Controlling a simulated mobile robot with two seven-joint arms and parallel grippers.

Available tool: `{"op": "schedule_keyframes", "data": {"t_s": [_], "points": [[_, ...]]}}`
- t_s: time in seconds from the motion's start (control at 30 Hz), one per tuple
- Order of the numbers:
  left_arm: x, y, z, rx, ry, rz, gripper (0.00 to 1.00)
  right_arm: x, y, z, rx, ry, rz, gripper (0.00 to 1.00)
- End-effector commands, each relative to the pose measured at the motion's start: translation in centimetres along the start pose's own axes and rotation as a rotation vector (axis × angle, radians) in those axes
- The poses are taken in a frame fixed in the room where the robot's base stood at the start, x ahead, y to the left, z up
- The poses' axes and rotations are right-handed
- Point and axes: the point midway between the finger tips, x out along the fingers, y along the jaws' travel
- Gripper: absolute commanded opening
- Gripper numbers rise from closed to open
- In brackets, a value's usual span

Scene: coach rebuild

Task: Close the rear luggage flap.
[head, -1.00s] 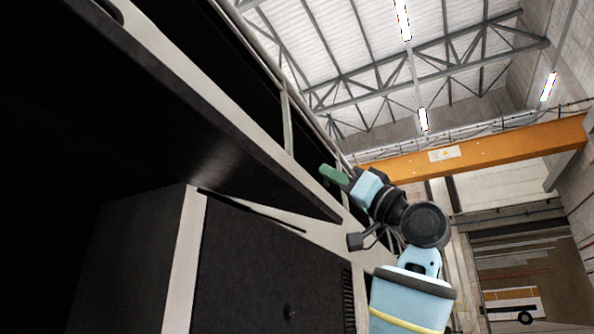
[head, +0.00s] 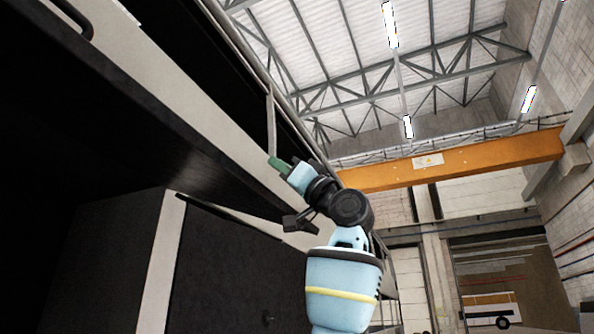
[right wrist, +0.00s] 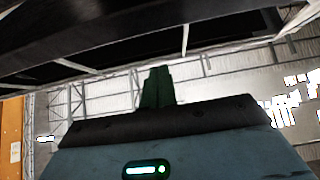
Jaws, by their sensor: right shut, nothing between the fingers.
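The rear luggage flap (head: 130,115) is a large dark panel standing raised and open across the upper left of the head view. Its long edge slopes down to the right. Below it is the dark luggage bay side of the coach (head: 235,265). My right gripper (head: 277,163) has green fingertips, shut and empty, beside the flap's outer side near its lower right end. I cannot tell whether they touch it. In the right wrist view the shut fingers (right wrist: 157,87) point up towards a dark panel edge across the top. My left gripper is not in view.
A black handle (head: 76,18) shows at the top left. An orange crane beam (head: 455,160) crosses the hall behind, and a distant bus (head: 490,307) stands at the lower right. The room right of my arm looks open.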

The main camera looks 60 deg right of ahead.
Motion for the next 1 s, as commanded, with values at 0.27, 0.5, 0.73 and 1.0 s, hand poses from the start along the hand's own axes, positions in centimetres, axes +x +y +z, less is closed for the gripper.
{"op": "schedule_keyframes", "data": {"t_s": [0.27, 0.5, 0.73, 1.0], "points": [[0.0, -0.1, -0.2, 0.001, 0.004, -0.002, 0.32, 0.0, 0.0, 2.1, -0.003, -0.002, 0.001, 0.0], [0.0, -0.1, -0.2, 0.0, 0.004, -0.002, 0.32, -0.6, 0.0, 3.5, -0.002, -0.002, 0.001, 0.0], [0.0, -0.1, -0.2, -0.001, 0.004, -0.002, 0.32, -0.7, 0.0, 3.8, 0.0, 0.0, 0.0, 0.0], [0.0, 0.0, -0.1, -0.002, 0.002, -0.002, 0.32, -0.7, 0.0, 3.9, -0.001, 0.001, 0.0, 0.0]]}}
